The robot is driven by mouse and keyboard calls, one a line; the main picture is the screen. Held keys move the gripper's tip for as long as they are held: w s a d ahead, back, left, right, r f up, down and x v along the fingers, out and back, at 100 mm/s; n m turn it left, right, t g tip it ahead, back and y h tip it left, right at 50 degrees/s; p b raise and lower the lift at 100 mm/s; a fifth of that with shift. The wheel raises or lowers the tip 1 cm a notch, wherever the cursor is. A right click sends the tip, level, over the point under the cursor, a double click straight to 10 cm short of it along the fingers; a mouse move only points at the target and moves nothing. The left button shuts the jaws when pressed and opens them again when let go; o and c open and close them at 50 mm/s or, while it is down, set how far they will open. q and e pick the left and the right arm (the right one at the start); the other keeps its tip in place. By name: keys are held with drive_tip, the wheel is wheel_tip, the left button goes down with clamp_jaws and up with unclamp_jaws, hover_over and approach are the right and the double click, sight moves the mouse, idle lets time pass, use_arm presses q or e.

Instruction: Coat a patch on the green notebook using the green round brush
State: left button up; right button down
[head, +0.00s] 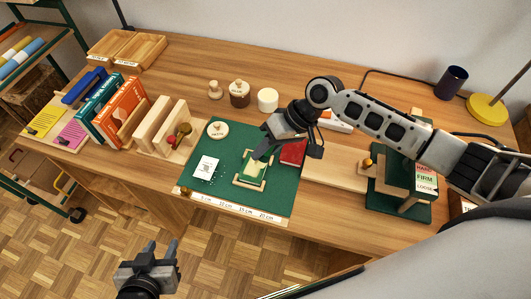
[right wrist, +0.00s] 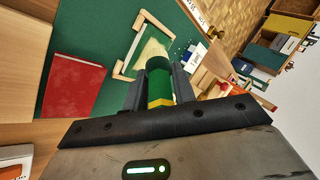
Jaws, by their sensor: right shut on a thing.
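The green notebook (head: 248,180) lies on the green mat, framed by wooden corner pieces, with a pale cream area on top. The pale area (right wrist: 150,47) and frame (right wrist: 129,57) also show in the right wrist view. My right gripper (head: 262,152) is over the notebook's far side, shut on the green round brush (right wrist: 159,82), which has a yellow band. My left gripper (head: 160,252) is open and empty, in front of the bench.
A red book (head: 293,151) lies right of the notebook, and a white card (head: 206,168) lies left. A wooden knob piece (head: 217,129), jars (head: 239,94) and upright books stand behind and left. A green press (head: 400,207) stands right.

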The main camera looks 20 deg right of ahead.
drive_tip(key=shift+r, duration=2.75)
